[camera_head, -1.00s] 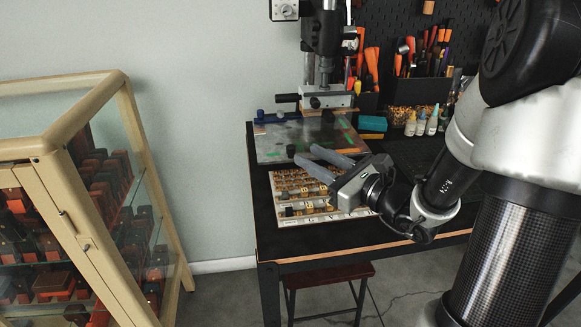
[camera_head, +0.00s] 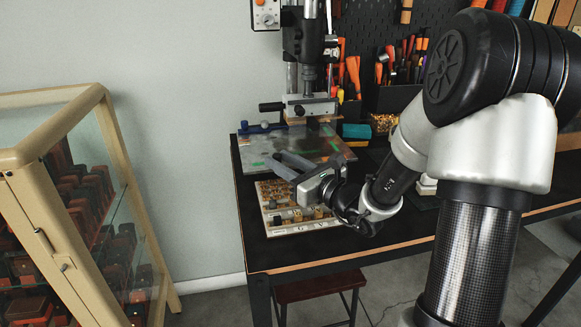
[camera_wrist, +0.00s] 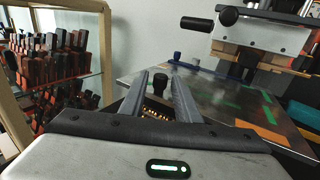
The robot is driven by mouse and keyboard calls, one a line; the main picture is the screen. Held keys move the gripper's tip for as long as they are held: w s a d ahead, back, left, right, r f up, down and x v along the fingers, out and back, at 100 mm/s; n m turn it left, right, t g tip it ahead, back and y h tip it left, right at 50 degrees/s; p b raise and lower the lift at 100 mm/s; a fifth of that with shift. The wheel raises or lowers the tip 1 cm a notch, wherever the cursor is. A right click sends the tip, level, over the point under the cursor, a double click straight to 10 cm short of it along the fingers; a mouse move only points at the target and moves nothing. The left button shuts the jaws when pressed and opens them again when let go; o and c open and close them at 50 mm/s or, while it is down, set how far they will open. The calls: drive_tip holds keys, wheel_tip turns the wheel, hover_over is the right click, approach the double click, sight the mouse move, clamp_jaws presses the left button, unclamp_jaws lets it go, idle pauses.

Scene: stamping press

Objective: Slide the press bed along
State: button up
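The press bed is a flat grey metal plate (camera_head: 288,147) with green and orange tape, lying on the black table below the press head. In the wrist view the plate (camera_wrist: 222,100) spreads to the right of the fingers. A black knob (camera_wrist: 162,82) stands at its near left edge, seen between the two fingers. My gripper (camera_head: 274,158) is over the bed's near left edge, fingers pointing left. It is open, with gaps beside the knob in the wrist view (camera_wrist: 159,76). Whether the fingertips reach around the knob or stop short cannot be told. In the head view the fingers hide the knob.
The press head (camera_head: 308,106) with a black handle stands behind the bed. A board of small type blocks (camera_head: 285,222) lies in front, below my gripper. A glass cabinet (camera_head: 75,200) stands at the left, apart from the table.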

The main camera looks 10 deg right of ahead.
clamp_jaws()
drive_tip(key=shift+w+d, duration=0.1)
drive_tip(key=shift+w, duration=0.1)
drive_tip(key=shift+o, duration=1.8)
unclamp_jaws()
